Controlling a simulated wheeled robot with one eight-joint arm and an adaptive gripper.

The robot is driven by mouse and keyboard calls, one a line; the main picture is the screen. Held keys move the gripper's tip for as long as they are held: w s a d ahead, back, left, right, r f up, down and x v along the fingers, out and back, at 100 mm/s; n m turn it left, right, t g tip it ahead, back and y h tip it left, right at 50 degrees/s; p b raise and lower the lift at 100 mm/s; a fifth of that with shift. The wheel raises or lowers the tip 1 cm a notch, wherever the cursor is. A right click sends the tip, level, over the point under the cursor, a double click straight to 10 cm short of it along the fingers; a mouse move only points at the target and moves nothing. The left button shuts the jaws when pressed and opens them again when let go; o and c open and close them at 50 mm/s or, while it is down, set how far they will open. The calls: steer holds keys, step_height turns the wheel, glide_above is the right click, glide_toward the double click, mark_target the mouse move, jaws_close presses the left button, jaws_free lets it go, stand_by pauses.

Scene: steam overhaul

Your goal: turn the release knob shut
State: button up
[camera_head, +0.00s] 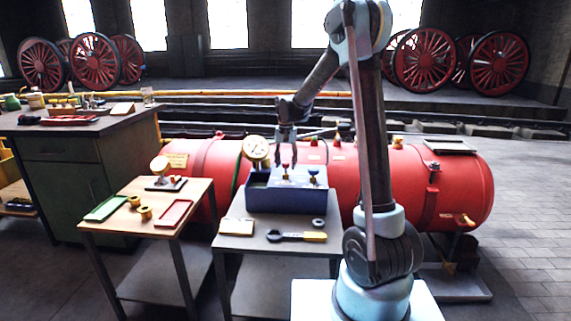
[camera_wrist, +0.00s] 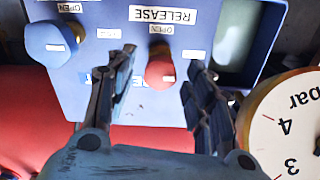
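The release knob (camera_wrist: 160,67) is red and stands on the blue valve box (camera_wrist: 80,100), below an upside-down RELEASE label (camera_wrist: 163,15) and a small OPEN label. In the wrist view my gripper (camera_wrist: 160,58) has its two dark fingers apart, one on each side of the knob, with gaps showing. Whether the fingertips reach down to the knob's height is unclear. In the head view my gripper (camera_head: 287,138) points down above the box (camera_head: 290,199) and the red knob (camera_head: 285,166). A blue knob (camera_wrist: 50,42) stands beside it, also labelled OPEN.
A round gauge (camera_wrist: 290,125) stands close beside the box; it also shows in the head view (camera_head: 257,150). A red boiler (camera_head: 465,190) lies behind.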

steer(key=shift+r, duration=0.15)
step_height(320, 180, up, 12)
stand_by(0.5)
steer(key=shift+d, duration=0.1)
steer(key=s+d+n+t, duration=0.1)
steer(key=s+d, duration=1.5)
steer(key=s, duration=0.4)
steer(key=s+d+f, duration=0.4)
steer(key=s+f, duration=0.3)
steer(key=s, duration=0.3)
steer(key=s+d+f+n+t, duration=0.1)
steer(key=s+d+f, duration=0.3)
steer(key=s+f, duration=0.3)
steer(key=s, duration=0.4)
steer(key=shift+n, duration=0.3)
